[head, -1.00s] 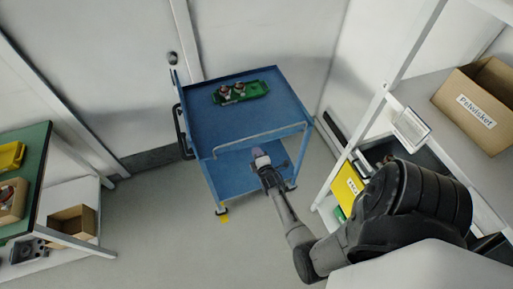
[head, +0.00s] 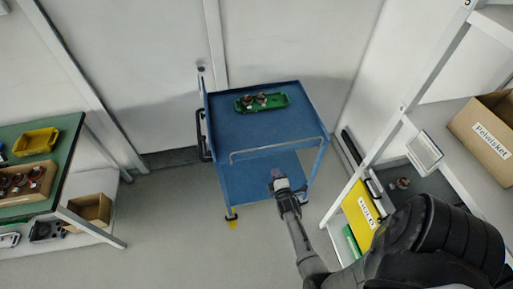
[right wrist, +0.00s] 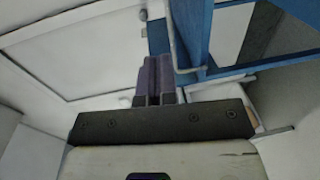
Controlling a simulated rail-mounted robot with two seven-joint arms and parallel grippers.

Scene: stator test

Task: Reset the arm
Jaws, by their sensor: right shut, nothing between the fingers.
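My right arm reaches in from the lower right in the head view. Its gripper (head: 278,178) is in front of the blue cart, at the height of its lower shelf in the picture. The right wrist view shows the two purple fingers (right wrist: 154,78) side by side, shut with nothing between them. The cart's blue frame stands just beyond the fingers; I see no clear contact. My left gripper is not in view.
The blue cart (head: 228,138) carries a green tray (head: 246,105) with stator parts. A green-topped table (head: 66,137) with a yellow tray (head: 36,142) stands left. Grey floor lies between.

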